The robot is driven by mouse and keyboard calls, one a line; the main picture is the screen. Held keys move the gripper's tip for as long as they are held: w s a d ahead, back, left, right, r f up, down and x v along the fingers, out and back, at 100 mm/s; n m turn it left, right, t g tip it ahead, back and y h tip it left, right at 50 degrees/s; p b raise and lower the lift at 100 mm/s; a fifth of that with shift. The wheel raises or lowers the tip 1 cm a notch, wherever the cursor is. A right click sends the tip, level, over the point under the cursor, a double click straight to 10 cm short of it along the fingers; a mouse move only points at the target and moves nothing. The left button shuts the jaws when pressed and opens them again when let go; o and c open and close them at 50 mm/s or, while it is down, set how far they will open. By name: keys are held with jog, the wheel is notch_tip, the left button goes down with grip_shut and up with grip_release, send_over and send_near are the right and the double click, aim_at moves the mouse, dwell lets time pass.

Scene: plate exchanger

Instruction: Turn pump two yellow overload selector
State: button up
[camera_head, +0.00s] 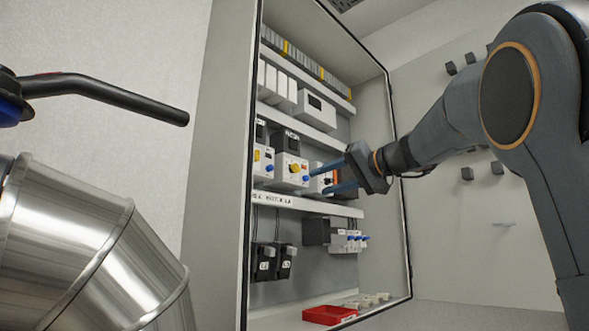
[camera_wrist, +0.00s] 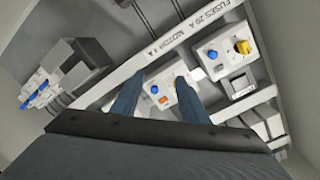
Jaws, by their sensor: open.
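A white overload unit (camera_head: 290,180) with a yellow selector (camera_head: 294,168) and a blue button sits in the cabinet's middle row. I cannot read which is pump two. In the wrist view that unit (camera_wrist: 153,98) shows between the fingers, with a blue button and an orange patch. Some yellow shows by the right finger. A neighbouring yellow selector (camera_wrist: 243,47) is up right.
A label rail (camera_head: 290,203) runs below the units. Black breakers (camera_head: 265,265) and blue-levered terminals (camera_head: 345,240) are beneath it. A red tray (camera_head: 328,314) lies on the cabinet floor. The cabinet's right edge (camera_head: 402,225) is close to my arm. A metal duct (camera_head: 80,250) stands at left.

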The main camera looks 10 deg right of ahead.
send_near(298, 168)
jog(key=w, duration=0.1)
jog(key=shift+n+t+y, duration=0.3)
jog(key=shift+t, duration=0.1)
jog(key=shift+f+p+x, duration=0.15)
jog(key=shift+p+x, duration=0.9)
jog(key=shift+x, duration=0.95)
jog(key=shift+f+p+x, duration=0.2)
jog(key=shift+p+x, duration=0.8)
jog(key=shift+x, duration=1)
jog(key=shift+s+a, duration=0.1)
jog(key=shift+a, duration=0.05)
grip_shut()
